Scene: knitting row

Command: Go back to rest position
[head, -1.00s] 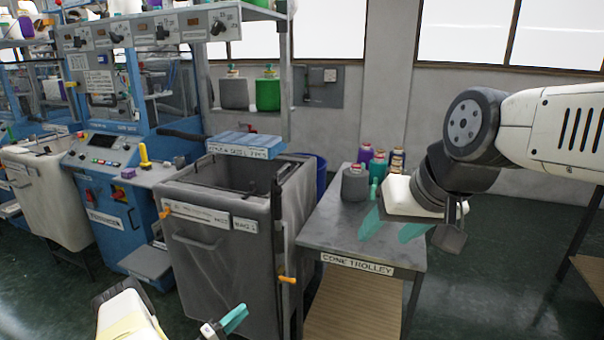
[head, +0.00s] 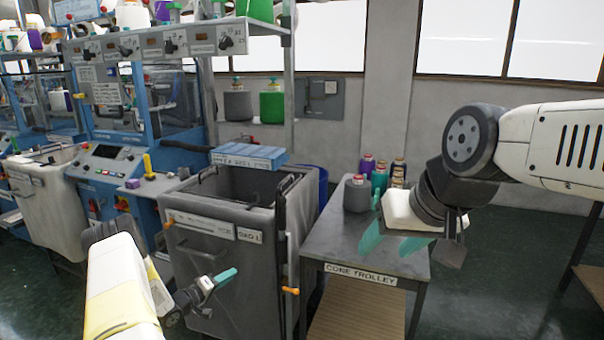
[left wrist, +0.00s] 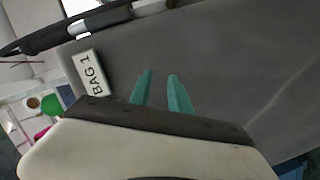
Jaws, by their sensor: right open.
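My left gripper (head: 222,278) is in front of the grey bin (head: 195,265) in the head view. In the left wrist view its two teal fingers (left wrist: 160,75) stand apart with nothing between them, before the grey bin wall and its "BAG 1" label (left wrist: 90,73). My right gripper (head: 392,243) is open and empty above the grey top of the cone trolley (head: 340,237). I cannot tell if it touches the top.
A grey cone (head: 356,196) and several coloured cones (head: 379,180) stand at the trolley's back. A blue tray (head: 248,156) lies across the bin's back rim. A blue knitting machine (head: 105,165) stands at left.

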